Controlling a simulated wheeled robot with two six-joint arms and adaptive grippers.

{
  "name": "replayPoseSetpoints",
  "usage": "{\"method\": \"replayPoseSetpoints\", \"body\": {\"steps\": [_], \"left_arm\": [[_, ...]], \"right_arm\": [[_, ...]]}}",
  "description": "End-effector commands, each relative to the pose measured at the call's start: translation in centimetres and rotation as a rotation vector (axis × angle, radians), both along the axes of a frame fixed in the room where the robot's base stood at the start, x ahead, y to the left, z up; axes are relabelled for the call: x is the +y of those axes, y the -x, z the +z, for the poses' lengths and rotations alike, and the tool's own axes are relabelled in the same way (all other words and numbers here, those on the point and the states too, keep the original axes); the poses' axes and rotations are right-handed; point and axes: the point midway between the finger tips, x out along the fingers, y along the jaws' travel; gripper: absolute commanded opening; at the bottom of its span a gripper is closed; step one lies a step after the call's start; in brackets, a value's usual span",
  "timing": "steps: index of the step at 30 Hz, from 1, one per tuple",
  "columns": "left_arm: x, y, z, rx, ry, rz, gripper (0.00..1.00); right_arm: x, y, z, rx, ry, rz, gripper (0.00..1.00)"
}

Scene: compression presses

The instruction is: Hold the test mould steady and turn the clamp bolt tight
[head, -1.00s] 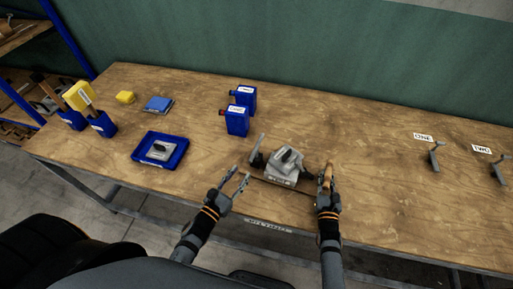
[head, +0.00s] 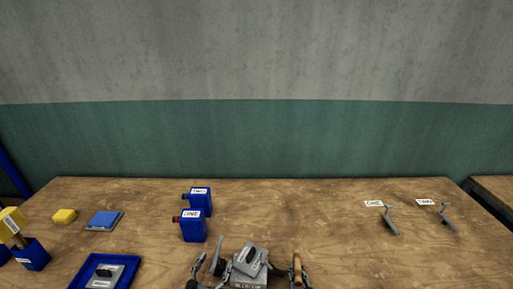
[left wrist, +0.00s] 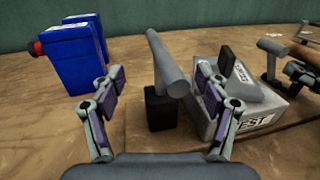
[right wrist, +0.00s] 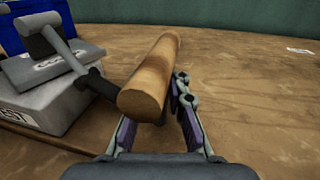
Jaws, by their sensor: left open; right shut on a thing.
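The test mould (head: 250,266) is a grey block with a labelled plate on top, at the bottom middle of the head view. It also shows in the left wrist view (left wrist: 268,106) and the right wrist view (right wrist: 40,104). My left gripper (left wrist: 160,102) is open at the mould's left side. Its fingers stand either side of a grey bar (left wrist: 168,62) on a black block (left wrist: 160,110); the right finger is close to the mould. My right gripper (right wrist: 155,118) is shut on a wooden handle (right wrist: 152,78) right of the mould. The bolt's thread cannot be made out.
Blue bottles ONE (head: 193,227) and TWO (head: 199,196) stand behind and left. A blue tray (head: 72,281) is at the left front, near a blue pad (head: 104,221) and a yellow block (head: 64,216). Two grey tools (head: 389,220) (head: 447,218) lie at the right. The bench middle right is clear.

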Motion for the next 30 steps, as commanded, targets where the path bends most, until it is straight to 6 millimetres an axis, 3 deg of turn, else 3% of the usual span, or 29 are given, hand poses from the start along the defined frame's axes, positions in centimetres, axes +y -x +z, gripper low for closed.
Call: {"method": "replayPoseSetpoints", "body": {"steps": [6, 16, 30], "left_arm": [[-0.6, -1.9, 0.0, 0.000, 0.000, 0.000, 0.75], [-0.7, -2.2, 0.0, 0.001, 0.000, 0.000, 0.75], [-0.7, -2.2, 0.0, 0.001, -0.001, 0.000, 0.13]], "right_arm": [[0.0, 0.0, 0.1, -0.002, 0.000, 0.000, 0.00], [0.0, 0.0, 0.1, -0.002, 0.000, 0.000, 0.00], [0.0, 0.0, 0.1, -0.002, 0.000, 0.000, 0.00]]}}
